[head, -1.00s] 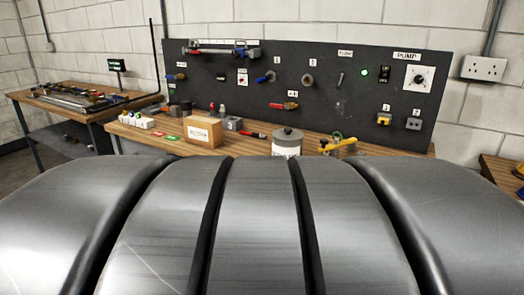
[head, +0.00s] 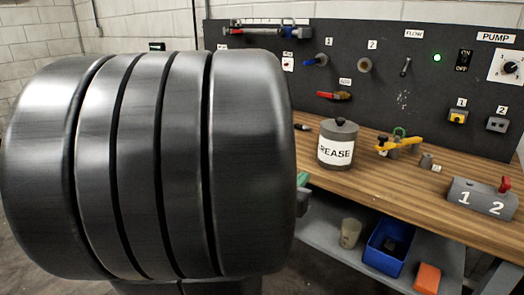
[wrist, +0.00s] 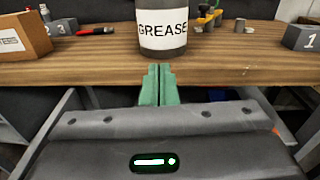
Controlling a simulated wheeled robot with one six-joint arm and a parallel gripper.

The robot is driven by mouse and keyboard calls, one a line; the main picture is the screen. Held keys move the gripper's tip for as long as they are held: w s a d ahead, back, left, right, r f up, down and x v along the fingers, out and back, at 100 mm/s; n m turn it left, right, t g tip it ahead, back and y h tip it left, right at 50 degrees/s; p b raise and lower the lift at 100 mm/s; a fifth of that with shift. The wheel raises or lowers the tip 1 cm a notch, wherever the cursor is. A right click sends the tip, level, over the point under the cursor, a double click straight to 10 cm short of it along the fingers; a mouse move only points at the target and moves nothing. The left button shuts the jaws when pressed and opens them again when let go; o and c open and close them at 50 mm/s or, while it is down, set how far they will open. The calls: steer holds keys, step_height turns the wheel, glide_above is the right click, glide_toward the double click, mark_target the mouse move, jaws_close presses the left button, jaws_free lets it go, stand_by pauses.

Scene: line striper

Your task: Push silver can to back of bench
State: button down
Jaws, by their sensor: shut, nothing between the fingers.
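The silver can (head: 338,130) is a grey cylinder with a knobbed lid and a white GREASE label. It stands upright on the wooden bench (head: 400,190), with clear bench top between it and the back board. In the wrist view the can (wrist: 163,45) is straight ahead, its top cut off. My gripper (wrist: 159,68) has green fingers shut together with nothing between them. It points at the can from in front of the bench's front edge, apart from the can. In the head view my arm hides most of the gripper; a bit of green shows beside it.
A yellow-handled valve (head: 398,143) stands right of the can, and a grey block marked 1 2 (head: 480,198) farther right. A wooden box (wrist: 22,38) and a red-handled tool (wrist: 95,31) are to the left. A blue bin (head: 387,250) sits on the lower shelf.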

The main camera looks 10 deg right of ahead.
mark_target(330, 154)
steer(key=shift+m, duration=0.4)
steer(key=x, duration=0.7)
steer(key=p+x, duration=0.1)
steer(key=x, duration=0.6)
steer(key=shift+s+d+r, duration=0.1)
steer(key=shift+d+r, duration=0.05)
steer(key=shift+r, duration=0.05)
steer(key=shift+w+d+f+b, duration=0.2)
steer(key=shift+w+d+b, duration=0.05)
steer(key=shift+b, duration=0.15)
steer(key=b+x, duration=0.2)
steer(key=x, duration=0.4)
steer(key=b+x, duration=0.2)
steer(key=x, duration=0.4)
steer(key=b+x, duration=0.2)
steer(key=x, duration=0.5)
steer(key=shift+s+d+r, duration=0.15)
steer(key=shift+s+r, duration=0.05)
steer(key=shift+r, duration=0.15)
steer(key=shift+f, duration=0.1)
